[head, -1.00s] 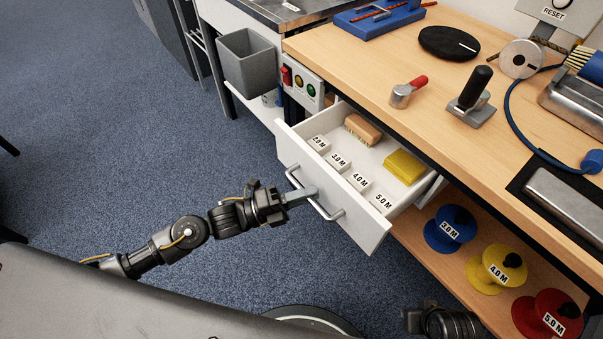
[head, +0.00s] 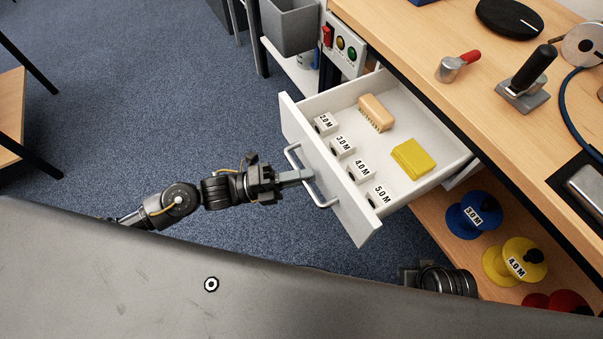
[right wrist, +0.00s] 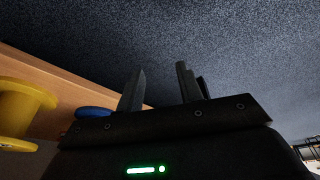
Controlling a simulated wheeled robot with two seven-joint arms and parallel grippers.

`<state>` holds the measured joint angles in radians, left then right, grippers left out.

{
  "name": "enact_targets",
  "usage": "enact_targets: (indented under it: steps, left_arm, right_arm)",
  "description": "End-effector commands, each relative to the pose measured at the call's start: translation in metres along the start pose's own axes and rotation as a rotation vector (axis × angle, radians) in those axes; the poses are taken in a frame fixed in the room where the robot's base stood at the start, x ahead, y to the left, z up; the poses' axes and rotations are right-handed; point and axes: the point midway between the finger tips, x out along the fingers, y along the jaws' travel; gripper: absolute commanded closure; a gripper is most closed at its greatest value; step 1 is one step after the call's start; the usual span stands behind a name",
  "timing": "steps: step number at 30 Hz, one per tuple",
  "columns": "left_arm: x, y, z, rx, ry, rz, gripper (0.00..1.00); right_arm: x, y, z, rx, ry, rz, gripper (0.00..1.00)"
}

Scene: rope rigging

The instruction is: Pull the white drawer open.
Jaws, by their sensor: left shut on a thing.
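The white drawer (head: 351,215) stands well out from under the wooden bench. Inside lie a tan brush (head: 375,112), a yellow sponge (head: 413,158) and several white blocks labelled 2.0 M to 5.0 M near the front panel. My left gripper (head: 304,175) is shut on the drawer's silver bar handle (head: 322,200), near its middle. My right gripper (right wrist: 160,88) is open and empty in the right wrist view, with its two fingers apart. In the head view only part of the right arm's end shows, low beside the shelf.
Blue (head: 472,214) and yellow (head: 514,261) spools, with part of a red one, sit on the lower shelf right of the drawer. A grey bin (head: 290,25) and a switch box (head: 344,48) stand beyond the drawer.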

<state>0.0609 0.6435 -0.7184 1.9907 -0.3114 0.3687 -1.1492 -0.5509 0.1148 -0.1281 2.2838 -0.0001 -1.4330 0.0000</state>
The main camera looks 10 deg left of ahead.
Motion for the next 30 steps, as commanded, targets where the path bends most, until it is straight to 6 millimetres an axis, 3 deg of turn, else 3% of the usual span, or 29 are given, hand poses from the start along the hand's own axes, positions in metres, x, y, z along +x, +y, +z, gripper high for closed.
enact_targets:
  steps: [1,6,16,30]
  left_arm:
    - [0.000,0.000,0.000,0.000,-0.002,0.001,0.85]
    - [0.000,0.000,0.000,0.000,-0.002,0.001,0.66]
    - [-0.006,0.001,0.000,0.000,-0.002,0.002,0.66]
    - [-0.089,0.002,0.000,-0.001,-0.003,0.005,0.66]
  right_arm:
    - [0.000,0.000,0.001,0.000,-0.002,0.000,0.64]
    - [0.001,0.000,0.001,0.000,-0.005,0.000,0.64]
    - [0.002,0.000,0.002,0.000,-0.007,0.000,0.64]
    - [-0.013,0.001,-0.001,-0.002,0.006,0.003,0.64]
